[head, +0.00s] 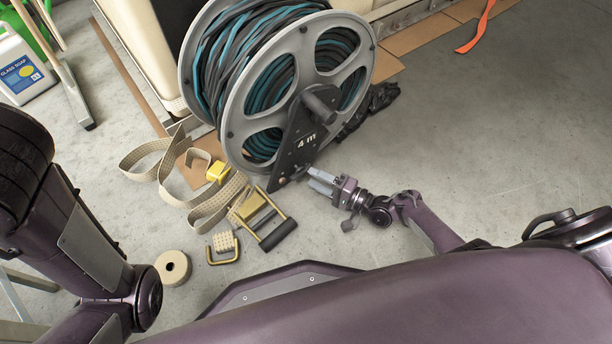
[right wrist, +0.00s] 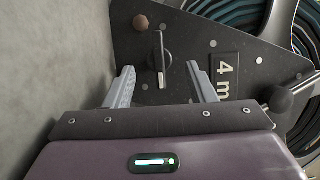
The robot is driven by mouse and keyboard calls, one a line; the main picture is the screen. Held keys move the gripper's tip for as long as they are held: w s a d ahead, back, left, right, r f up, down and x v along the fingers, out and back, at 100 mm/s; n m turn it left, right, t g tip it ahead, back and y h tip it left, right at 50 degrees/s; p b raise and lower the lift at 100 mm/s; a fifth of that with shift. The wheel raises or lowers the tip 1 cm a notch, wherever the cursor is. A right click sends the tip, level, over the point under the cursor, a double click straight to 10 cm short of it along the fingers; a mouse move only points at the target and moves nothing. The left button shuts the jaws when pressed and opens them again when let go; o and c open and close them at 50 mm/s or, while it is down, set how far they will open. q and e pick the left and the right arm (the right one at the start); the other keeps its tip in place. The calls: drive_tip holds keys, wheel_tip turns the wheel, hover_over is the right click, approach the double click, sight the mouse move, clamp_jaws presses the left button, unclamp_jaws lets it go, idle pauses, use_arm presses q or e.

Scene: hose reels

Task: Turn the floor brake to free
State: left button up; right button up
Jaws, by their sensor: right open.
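A grey-flanged hose reel (head: 300,42) wound with black and teal hose stands at the top middle. Its dark side plate (head: 298,150) bears a "4 m" label and also shows in the right wrist view (right wrist: 190,40). A small upright turning lever (right wrist: 160,58), which looks like the brake, sits on a round mount on this plate. My right gripper (head: 317,181) is open at the plate's lower end. In the right wrist view its two fingers (right wrist: 161,84) stand either side of the lever, apart from it. My left gripper is out of view.
A ratchet strap (head: 215,205) and yellow-black buckle (head: 265,222) lie on the floor left of my right gripper, with a tape roll (head: 173,267) nearer. A brown knob (right wrist: 140,22) and a dark ball-ended handle (right wrist: 278,98) flank the lever. Floor at right is clear.

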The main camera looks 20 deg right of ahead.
sight(299, 170)
drive_tip(key=shift+b+x, duration=0.45)
drive_tip(key=shift+x, duration=1.45)
drive_tip(key=c, duration=0.9)
